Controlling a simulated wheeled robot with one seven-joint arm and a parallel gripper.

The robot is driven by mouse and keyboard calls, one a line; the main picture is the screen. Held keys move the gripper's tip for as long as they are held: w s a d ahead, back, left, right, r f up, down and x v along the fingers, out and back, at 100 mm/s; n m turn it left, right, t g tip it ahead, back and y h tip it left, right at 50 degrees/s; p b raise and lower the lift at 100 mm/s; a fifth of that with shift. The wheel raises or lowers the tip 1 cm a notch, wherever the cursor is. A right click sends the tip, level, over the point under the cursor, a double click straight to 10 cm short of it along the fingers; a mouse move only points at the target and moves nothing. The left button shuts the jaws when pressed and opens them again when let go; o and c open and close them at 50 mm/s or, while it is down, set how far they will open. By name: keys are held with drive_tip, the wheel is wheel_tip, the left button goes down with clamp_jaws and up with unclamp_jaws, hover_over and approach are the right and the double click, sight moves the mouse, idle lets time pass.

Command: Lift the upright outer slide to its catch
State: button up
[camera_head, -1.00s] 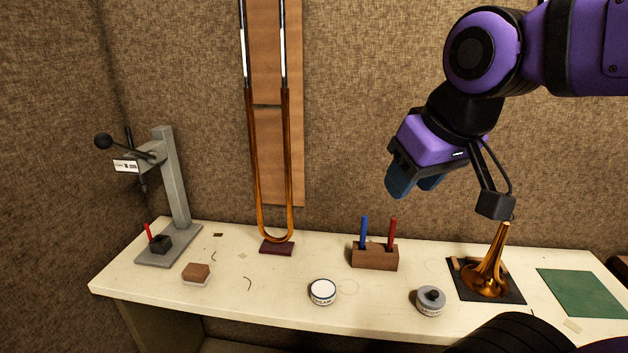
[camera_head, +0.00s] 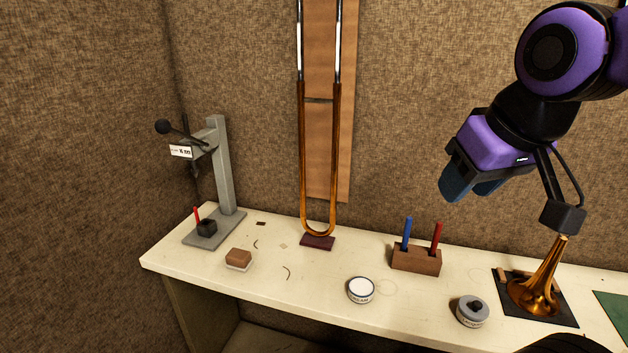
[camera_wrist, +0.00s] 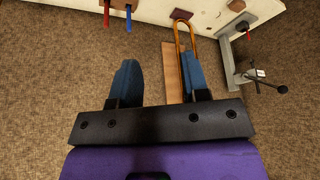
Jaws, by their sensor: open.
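The outer slide (camera_head: 303,150) is a long brass U with silver upper tubes. It stands upright in front of a brown wooden board (camera_head: 328,150) on the wall. Its bow is at the bottom, by a dark red pad (camera_head: 317,243) on the bench. The slide's top runs out of the head view, and no catch can be made out. My gripper (camera_head: 470,190) is open and empty, in the air to the right of the slide and apart from it. In the wrist view the blue fingers (camera_wrist: 163,80) are spread, and the slide (camera_wrist: 180,50) shows beyond them, partly behind the right finger.
A grey press (camera_head: 222,170) stands at the bench's left. A wooden block with blue and red pens (camera_head: 416,260), a white tin (camera_head: 361,290), a grey tin (camera_head: 472,311) and a brass bell (camera_head: 540,290) stand on the bench (camera_head: 300,285).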

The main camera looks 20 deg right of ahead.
drive_tip(key=shift+c, duration=0.3)
drive_tip(key=w+d+r+n+g+h, duration=0.1)
drive_tip(key=w+r+n+g+h, duration=0.2)
drive_tip(key=w, duration=0.7)
drive_tip(key=n+t+h, duration=0.4)
drive_tip(key=t+h, duration=0.3)
drive_tip(key=h, duration=0.3)
approach(318, 101)
drive_tip(key=x, duration=1)
drive_tip(key=shift+w+d, duration=0.15)
drive_tip(key=shift+d, duration=0.2)
clamp_jaws()
